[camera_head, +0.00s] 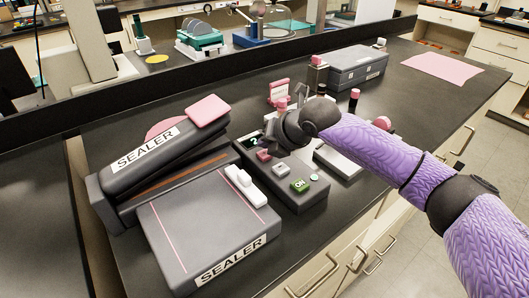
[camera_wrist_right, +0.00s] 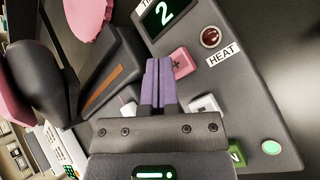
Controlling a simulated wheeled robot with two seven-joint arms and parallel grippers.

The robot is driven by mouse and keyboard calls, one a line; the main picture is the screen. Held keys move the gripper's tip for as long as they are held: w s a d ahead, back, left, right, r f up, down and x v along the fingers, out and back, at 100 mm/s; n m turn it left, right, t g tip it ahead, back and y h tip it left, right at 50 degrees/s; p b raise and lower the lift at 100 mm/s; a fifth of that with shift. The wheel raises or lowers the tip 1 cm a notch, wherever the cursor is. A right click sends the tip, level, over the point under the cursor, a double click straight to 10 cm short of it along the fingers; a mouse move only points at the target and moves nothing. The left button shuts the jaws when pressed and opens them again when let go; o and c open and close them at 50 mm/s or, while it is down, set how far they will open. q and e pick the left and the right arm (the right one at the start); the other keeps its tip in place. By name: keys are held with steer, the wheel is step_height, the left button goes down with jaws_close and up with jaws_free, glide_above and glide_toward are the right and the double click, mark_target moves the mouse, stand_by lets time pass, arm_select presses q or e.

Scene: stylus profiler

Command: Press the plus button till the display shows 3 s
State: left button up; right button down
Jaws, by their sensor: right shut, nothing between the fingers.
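The control box (camera_head: 312,198) of the sealer stands right of the sealer's flat bed. Its display (camera_wrist_right: 163,14) shows a green 2 in the right wrist view; in the head view the display (camera_head: 254,141) is partly hidden by my right gripper. The pink plus button (camera_wrist_right: 183,62) sits below the display, with a dark mark on it. My right gripper (camera_wrist_right: 158,64) is shut and empty, its purple fingertips close beside the plus button's left edge. I cannot tell whether they touch it. In the head view the right gripper (camera_head: 272,137) is over the box. My left gripper is out of view.
A pale button (camera_wrist_right: 206,104), a red lamp (camera_wrist_right: 210,37) labelled HEAT and a round green light (camera_wrist_right: 271,147) share the panel. The sealer (camera_head: 205,228) stands left with its lid raised. A grey case (camera_head: 355,68) and a pink sheet (camera_head: 442,68) lie farther back.

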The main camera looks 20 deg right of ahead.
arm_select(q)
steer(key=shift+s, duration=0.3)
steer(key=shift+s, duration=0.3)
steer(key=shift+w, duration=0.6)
arm_select(e)
steer(key=shift+f, duration=0.1)
steer(key=shift+f, duration=0.4)
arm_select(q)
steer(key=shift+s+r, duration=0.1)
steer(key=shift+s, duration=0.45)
